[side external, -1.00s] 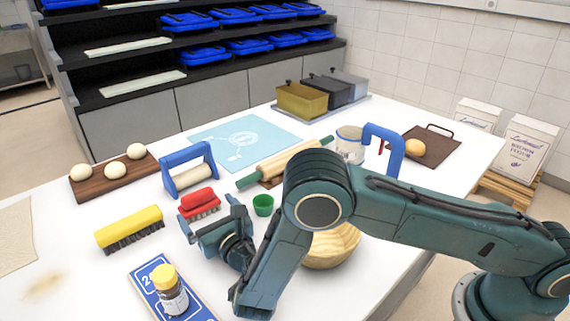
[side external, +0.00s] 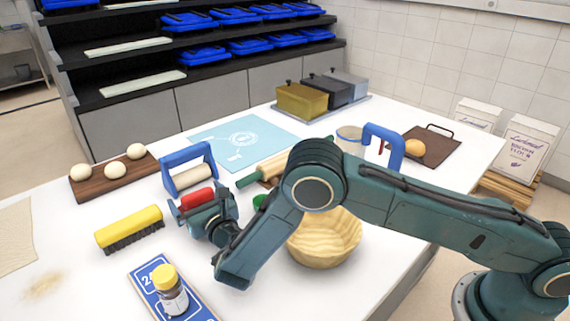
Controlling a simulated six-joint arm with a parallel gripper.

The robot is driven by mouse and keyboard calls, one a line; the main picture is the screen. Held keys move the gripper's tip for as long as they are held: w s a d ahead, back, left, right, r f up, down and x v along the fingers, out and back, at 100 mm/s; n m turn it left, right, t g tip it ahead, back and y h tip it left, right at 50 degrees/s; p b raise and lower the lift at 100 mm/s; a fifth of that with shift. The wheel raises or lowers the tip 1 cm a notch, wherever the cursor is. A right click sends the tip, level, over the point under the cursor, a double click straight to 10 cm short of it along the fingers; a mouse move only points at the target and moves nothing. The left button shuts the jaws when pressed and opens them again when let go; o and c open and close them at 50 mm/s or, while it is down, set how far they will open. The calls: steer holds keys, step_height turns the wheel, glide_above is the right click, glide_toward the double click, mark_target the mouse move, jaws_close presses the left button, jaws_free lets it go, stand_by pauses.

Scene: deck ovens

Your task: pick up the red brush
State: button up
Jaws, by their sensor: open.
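The red brush (side external: 197,198) lies on the white table just in front of a blue-framed roller. Only its red top shows; its dark bristles are hidden behind my gripper. My gripper (side external: 197,210) is open, with its fingers at the near side of the brush and around its ends. I cannot tell whether the fingers touch it.
A yellow brush (side external: 129,228) lies to the left. The blue-framed roller (side external: 188,168) stands close behind. A jar (side external: 168,290) stands on a blue board (side external: 148,272) in front.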

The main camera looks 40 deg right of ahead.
mark_target(197, 192)
stand_by(0.4)
steer(key=c, duration=1.1)
steer(key=shift+r, duration=0.2)
step_height(197, 192, up, 20)
steer(key=shift+f, duration=0.15)
steer(key=shift+d, duration=0.1)
stand_by(0.5)
